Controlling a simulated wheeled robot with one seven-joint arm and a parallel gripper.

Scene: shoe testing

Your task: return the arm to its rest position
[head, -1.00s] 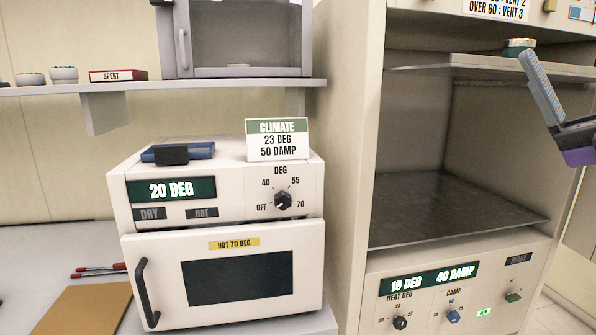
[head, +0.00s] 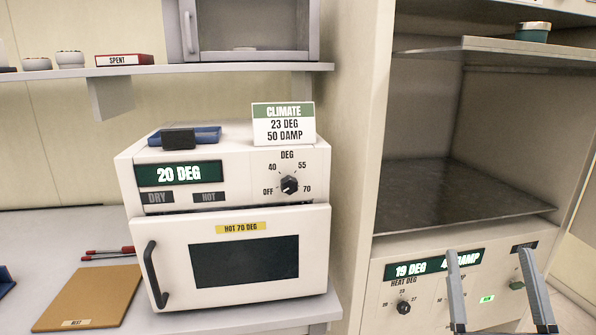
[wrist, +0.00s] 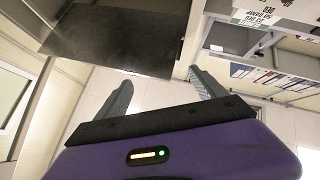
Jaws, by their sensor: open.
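My gripper (head: 498,290) is at the lower right of the head view, in front of the control panel of the climate cabinet (head: 384,130). Its two grey fingers point up and stand apart with nothing between them. In the wrist view my gripper (wrist: 160,92) is also open and empty, with a purple body below the fingers. The rest of my arm is out of the head view.
A white oven (head: 240,260) reading 20 DEG stands left, with a CLIMATE card (head: 284,125) on top. A brown board (head: 85,298) lies on the bench.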

